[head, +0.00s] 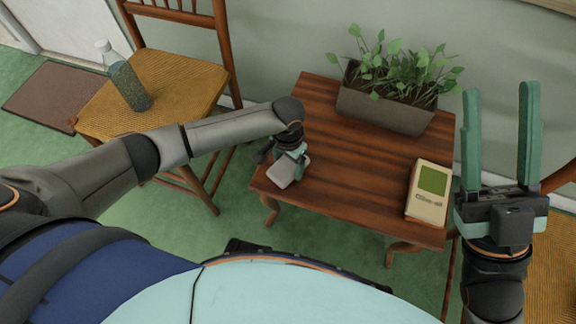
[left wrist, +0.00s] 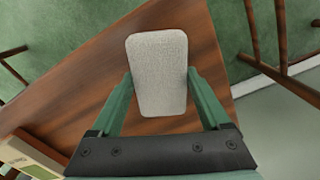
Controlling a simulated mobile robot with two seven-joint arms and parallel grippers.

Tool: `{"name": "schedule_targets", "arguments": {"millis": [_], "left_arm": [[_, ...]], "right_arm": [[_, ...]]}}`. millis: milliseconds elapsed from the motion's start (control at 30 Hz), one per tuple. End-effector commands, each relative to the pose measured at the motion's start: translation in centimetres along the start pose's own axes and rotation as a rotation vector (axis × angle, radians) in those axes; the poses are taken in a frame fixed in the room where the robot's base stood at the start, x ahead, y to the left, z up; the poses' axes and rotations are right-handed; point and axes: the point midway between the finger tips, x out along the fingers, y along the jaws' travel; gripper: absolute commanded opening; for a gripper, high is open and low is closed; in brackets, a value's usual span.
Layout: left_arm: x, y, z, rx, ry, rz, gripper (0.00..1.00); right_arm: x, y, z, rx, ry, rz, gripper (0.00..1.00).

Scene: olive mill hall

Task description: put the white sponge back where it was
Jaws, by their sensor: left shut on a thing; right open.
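The white sponge (head: 285,171) is at the front left part of the wooden table (head: 340,165). It shows as a pale rounded block in the left wrist view (left wrist: 158,75). My left gripper (head: 291,155) is shut on the sponge, with one finger on each side of it. I cannot tell whether the sponge touches the tabletop. My right gripper (head: 502,140) is open and empty, pointing up beyond the right side of the table.
A planter with leafy plants (head: 385,108) stands at the table's back. A beige box with a green panel (head: 429,192) lies at its right end. The middle of the table is clear. A chair (head: 165,85) at left holds a bottle (head: 128,84). A brown mat (head: 55,95) lies on the floor.

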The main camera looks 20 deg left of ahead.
Motion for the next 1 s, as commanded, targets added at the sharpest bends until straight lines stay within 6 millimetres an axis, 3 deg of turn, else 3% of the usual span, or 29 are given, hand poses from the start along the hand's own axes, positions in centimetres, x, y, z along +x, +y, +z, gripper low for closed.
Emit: {"name": "schedule_targets", "arguments": {"millis": [367,400,567,867,1000], "left_arm": [[0.6,0.0,0.0,-0.001,0.001,0.000,0.28],[0.6,0.0,0.0,-0.001,0.001,0.000,0.82],[0.6,0.0,0.0,0.000,0.001,0.000,1.00],[0.3,0.0,-0.1,0.001,0.003,0.000,1.00],[-1.8,0.0,-0.1,0.001,0.003,0.000,1.00]], "right_arm": [[-0.1,-0.2,0.2,0.007,-0.004,-0.010,0.50],[-0.1,-0.3,0.2,0.006,-0.004,-0.011,0.50],[-0.1,-0.3,0.2,0.004,-0.004,-0.012,0.50],[-0.1,-0.2,0.2,0.002,-0.003,-0.012,0.50],[0.7,0.1,-0.6,-0.007,-0.002,-0.013,0.50]]}}
